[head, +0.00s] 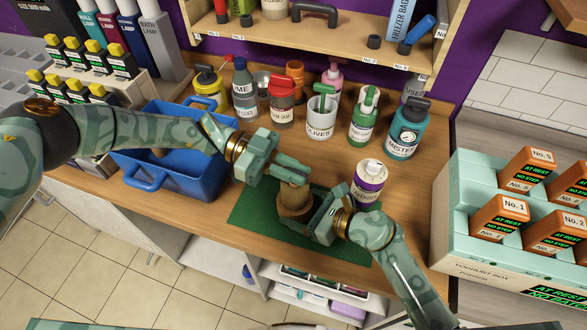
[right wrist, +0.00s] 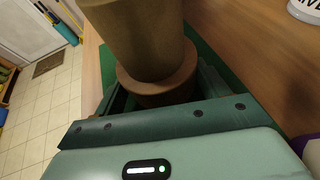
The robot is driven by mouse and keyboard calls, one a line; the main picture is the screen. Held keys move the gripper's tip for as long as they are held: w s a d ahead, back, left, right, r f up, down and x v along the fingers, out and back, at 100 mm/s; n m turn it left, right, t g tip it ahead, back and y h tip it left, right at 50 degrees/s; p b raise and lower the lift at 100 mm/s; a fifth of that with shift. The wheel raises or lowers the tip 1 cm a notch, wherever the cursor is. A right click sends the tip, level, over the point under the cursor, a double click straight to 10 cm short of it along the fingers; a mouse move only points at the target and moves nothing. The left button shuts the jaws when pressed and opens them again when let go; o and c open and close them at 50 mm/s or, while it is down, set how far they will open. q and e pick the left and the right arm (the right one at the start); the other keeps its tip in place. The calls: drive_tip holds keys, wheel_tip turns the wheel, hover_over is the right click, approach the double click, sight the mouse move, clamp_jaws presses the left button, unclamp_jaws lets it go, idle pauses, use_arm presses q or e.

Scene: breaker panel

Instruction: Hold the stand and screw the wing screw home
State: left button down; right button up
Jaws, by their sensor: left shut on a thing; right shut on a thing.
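The brown stand (head: 293,198) stands on the green mat (head: 250,214). It also shows close up in the right wrist view (right wrist: 145,40), as a brown cylinder above a wider rim. My right gripper (head: 309,217) is shut on the stand, low down from its right side. My left gripper (head: 291,174) is shut directly over the stand's top. The wing screw is hidden between the left fingers, so I cannot see how deep it sits.
A blue crate (head: 160,182) stands left of the mat. A white jar with a purple label (head: 369,184) is close behind my right gripper. Bottles and cups line the back, including the olives cup (head: 321,118). A pale green box (head: 450,215) is at right.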

sight(290, 169)
use_arm(q)
drive_tip(key=shift+m+g+y, duration=1.1)
drive_tip(key=shift+m+g, duration=0.5)
drive_tip(key=shift+g, duration=0.4)
drive_tip(key=c, duration=1.3)
unclamp_jaws()
drive_tip(key=shift+c, duration=0.2)
drive_tip(key=shift+w, duration=0.1)
drive_tip(key=shift+v, duration=2.95)
drive_tip(key=shift+c, duration=0.3)
